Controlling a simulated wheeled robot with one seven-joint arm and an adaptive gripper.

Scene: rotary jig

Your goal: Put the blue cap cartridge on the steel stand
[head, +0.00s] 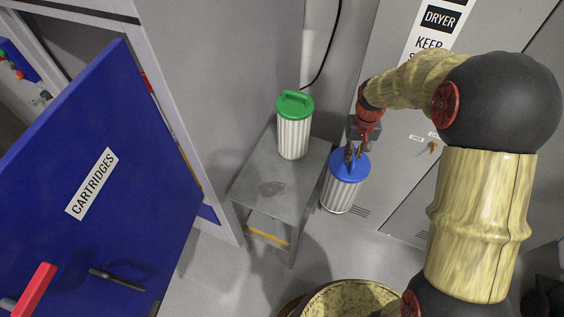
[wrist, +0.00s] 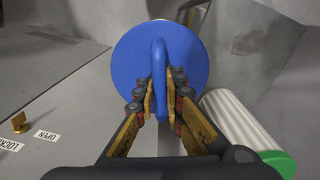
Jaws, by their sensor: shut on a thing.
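The blue cap cartridge (head: 342,184) has a white ribbed body and a blue lid. My gripper (head: 353,158) is shut on the handle of that lid. The cartridge hangs upright just right of the steel stand (head: 258,178). In the wrist view, the blue cap (wrist: 135,60) fills the middle, with the fingers of my gripper (wrist: 160,98) on both sides of its raised handle. Most of the cartridge's body is hidden under the cap there. A green cap cartridge (head: 293,135) stands upright on the back part of the stand; it also shows in the wrist view (wrist: 240,125).
The front part of the stand top is bare, with a dark patch. A blue cabinet door (head: 120,200) labelled CARTRIDGES stands open at left. The grey dryer cabinet (head: 400,165) is behind my gripper. A round barrel-like container (head: 345,300) sits at the bottom.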

